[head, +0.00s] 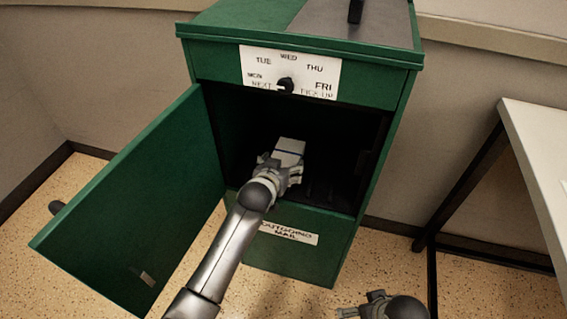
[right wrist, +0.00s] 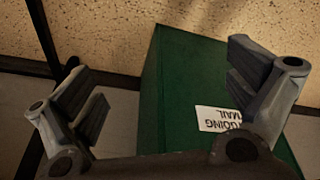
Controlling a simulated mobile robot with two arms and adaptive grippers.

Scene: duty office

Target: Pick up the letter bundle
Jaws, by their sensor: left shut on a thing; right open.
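The letter bundle (head: 290,147) is a pale, white block inside the dark opening of the green mail box (head: 290,225). My left gripper (head: 282,166) reaches into the opening and is shut on the near end of the bundle. The fingers hide part of the bundle, and I cannot tell whether it still touches the floor of the compartment. My right gripper (head: 362,308) is at the bottom edge of the head view, in front of the box. In the right wrist view the right gripper (right wrist: 165,95) is open and empty, with the box behind it.
The box's green door (head: 140,205) stands wide open to the left. A pickup dial (head: 286,85) is above the opening. A white table (head: 545,165) with dark legs stands at the right.

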